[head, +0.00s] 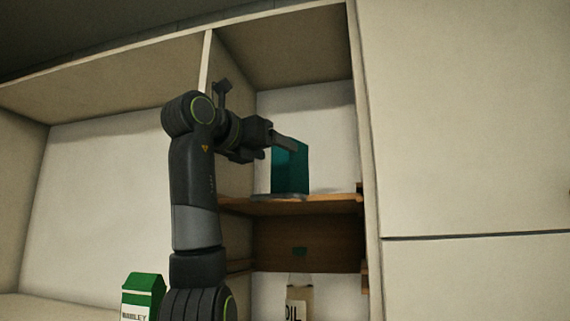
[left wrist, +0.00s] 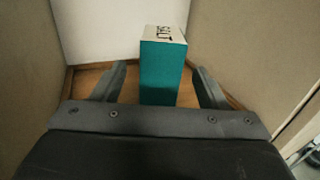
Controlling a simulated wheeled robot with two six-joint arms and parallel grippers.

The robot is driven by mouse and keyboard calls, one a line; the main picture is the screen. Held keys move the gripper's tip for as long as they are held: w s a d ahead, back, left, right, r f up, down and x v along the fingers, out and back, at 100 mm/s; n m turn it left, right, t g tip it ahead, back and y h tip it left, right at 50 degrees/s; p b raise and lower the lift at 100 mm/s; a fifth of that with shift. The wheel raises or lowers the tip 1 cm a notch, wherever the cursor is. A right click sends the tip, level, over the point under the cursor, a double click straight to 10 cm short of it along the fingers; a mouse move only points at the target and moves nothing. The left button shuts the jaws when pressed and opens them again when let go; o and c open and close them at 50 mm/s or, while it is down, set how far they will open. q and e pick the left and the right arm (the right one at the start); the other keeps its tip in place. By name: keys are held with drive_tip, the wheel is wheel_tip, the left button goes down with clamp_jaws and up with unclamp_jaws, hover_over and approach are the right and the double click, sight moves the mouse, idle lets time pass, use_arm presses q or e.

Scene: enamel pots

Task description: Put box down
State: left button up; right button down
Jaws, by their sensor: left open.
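The box (head: 290,169) is teal and stands upright on the wooden shelf (head: 325,203) inside the cabinet. In the left wrist view the box (left wrist: 161,73) shows a pale top with the word SALT. My left gripper (head: 282,144) is in front of the box at the upper part of the shelf space. In the left wrist view its open fingers (left wrist: 160,88) are on either side of the box, with a gap on each side. My right gripper is in neither view.
Below the shelf, a bottle labelled OIL (head: 298,300) stands in the lower compartment. A green carton (head: 142,296) stands at the lower left. The cabinet's divider and side wall (head: 366,160) close in the shelf space on both sides.

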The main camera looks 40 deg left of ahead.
use_arm(q)
drive_tip(key=s, duration=0.3)
drive_tip(key=s+b, duration=0.1)
drive_tip(key=s, duration=0.1)
drive_tip(key=shift+s+d, duration=0.3)
drive_tip(key=shift+w, duration=0.1)
